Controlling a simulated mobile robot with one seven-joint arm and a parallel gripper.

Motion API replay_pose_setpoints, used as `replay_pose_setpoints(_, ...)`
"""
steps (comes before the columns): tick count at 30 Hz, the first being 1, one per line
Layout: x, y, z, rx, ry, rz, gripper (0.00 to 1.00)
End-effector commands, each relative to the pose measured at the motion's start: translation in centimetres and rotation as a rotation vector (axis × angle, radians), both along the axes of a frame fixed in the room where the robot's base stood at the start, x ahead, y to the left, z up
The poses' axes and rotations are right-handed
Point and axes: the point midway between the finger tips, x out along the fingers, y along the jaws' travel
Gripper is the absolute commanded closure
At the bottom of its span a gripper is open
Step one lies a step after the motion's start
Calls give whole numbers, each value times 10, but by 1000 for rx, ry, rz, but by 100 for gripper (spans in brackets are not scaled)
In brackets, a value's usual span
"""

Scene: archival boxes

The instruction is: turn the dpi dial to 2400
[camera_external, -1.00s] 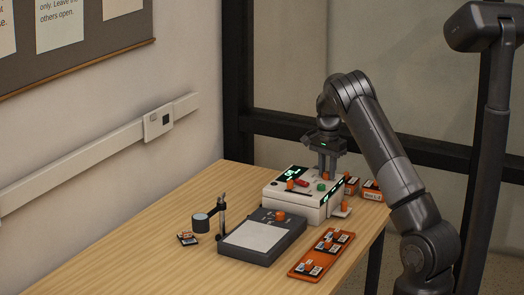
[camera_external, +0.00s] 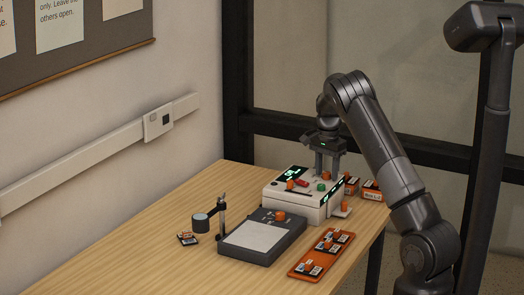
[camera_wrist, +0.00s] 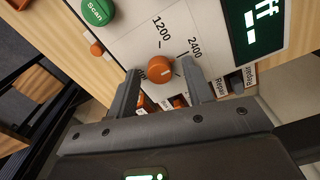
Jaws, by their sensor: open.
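The dpi dial is an orange round knob (camera_wrist: 160,69) on the white scanner box, with the printed marks 1200 (camera_wrist: 163,32) and 2400 (camera_wrist: 194,48) beyond it in the wrist view. A short pale mark shows on the knob, but I cannot surely tell which number it points at. My gripper (camera_wrist: 162,80) is open, its two fingers on either side of the knob with gaps visible. In the external view my gripper (camera_external: 328,168) points down over the back right of the white box (camera_external: 290,204); the dial is hidden there.
A green Scan button (camera_wrist: 97,11) and a lit display (camera_wrist: 252,22) lie near the dial. A dark grey flat device (camera_external: 262,238), an orange tray with small items (camera_external: 300,270) and a small stand (camera_external: 222,212) are on the table. The table's left front is clear.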

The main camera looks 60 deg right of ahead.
Motion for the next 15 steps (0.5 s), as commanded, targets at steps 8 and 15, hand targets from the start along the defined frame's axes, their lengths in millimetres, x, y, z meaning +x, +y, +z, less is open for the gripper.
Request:
replay_pose_setpoints(8,0,0,11,-1,-2,0,53)
replay_pose_setpoints(15,0,0,58,-2,-3,0,53)
